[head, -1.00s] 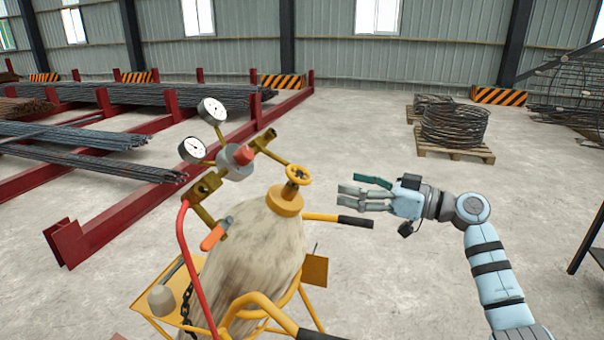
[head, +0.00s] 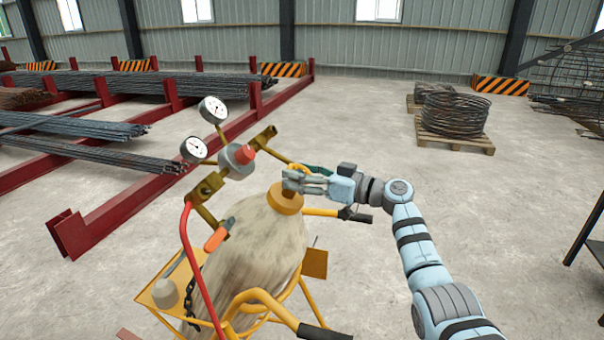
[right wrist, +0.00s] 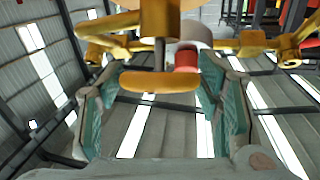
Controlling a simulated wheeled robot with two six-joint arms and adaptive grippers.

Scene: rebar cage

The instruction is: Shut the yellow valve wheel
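The yellow valve wheel sits on top of a dirty cream gas cylinder (head: 250,250). In the head view my right gripper (head: 293,181) reaches it from the right and hides most of the wheel. In the right wrist view the wheel (right wrist: 160,82) shows nearly edge-on, between the two sets of teal-padded fingers of the right gripper (right wrist: 158,95). The fingers stand apart, with a gap to the wheel on both sides, so the gripper is open around it. My left gripper is in neither view.
A regulator (head: 237,160) with two round gauges (head: 213,110) stands left of the valve, with a red hose (head: 187,240) below. The yellow cart's black-gripped handles stick out to the right.

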